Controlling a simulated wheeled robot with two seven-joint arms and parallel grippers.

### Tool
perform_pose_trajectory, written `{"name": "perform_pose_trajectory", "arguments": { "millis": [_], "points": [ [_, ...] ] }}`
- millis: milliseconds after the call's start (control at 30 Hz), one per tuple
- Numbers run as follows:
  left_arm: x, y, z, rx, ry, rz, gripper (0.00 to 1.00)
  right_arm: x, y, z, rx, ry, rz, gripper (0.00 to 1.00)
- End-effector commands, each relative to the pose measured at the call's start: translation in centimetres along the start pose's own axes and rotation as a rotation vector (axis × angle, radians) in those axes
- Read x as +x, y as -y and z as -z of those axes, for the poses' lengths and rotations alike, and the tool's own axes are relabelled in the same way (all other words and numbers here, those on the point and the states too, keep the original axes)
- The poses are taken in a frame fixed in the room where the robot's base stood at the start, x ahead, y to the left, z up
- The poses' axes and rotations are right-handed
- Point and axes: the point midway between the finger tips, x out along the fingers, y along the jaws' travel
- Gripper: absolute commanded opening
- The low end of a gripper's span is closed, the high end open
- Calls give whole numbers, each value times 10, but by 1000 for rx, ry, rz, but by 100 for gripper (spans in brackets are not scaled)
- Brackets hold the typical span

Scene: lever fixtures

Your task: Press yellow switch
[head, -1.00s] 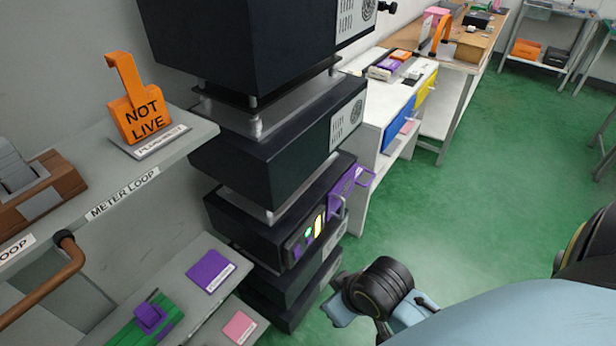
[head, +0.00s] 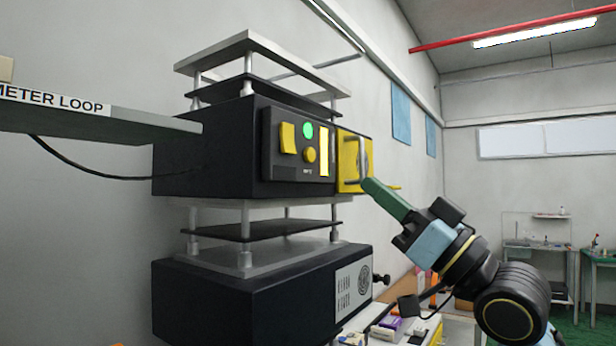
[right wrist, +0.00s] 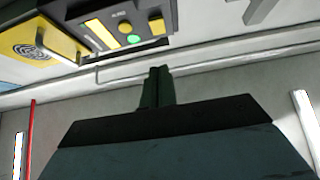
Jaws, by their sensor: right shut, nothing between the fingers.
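The yellow switch (head: 288,137) is a raised rectangular rocker at the left of a dark control panel on a black box. It also shows in the right wrist view (right wrist: 157,26), near the top. My right gripper (head: 372,186) is shut and empty, with green fingers pointing up and left. In the head view it is to the right of and below the switch, just beside the yellow handled plate. In the right wrist view its fingertips (right wrist: 158,72) are apart from the panel. My left gripper is not in view.
Beside the switch are a green light (head: 308,130), a round yellow knob (head: 310,155) and a pale yellow strip (head: 324,152). A yellow plate (head: 350,178) with a grey handle is to their right. A shelf (head: 100,119) juts in from the left. Another black box (head: 230,300) stands below.

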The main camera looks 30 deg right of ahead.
Motion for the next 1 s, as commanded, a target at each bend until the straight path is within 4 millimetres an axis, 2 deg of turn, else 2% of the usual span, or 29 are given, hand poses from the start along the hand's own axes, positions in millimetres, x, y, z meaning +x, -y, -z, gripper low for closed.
{"name": "perform_pose_trajectory", "arguments": {
  "millis": [333, 467, 567, 933, 1000],
  "points": [
    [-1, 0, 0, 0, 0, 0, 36, 1, 0, 2, 1, -4, 1, 0],
    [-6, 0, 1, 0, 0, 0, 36, 10, 0, 4, 3, -6, 1, 0],
    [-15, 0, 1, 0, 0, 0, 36, 26, 0, 5, 3, -5, 2, 0],
    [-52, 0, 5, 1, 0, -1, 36, 105, 0, 5, 3, -4, 1, 0],
    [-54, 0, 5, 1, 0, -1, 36, 112, 0, -7, 6, -1, 1, 0]
  ]
}}
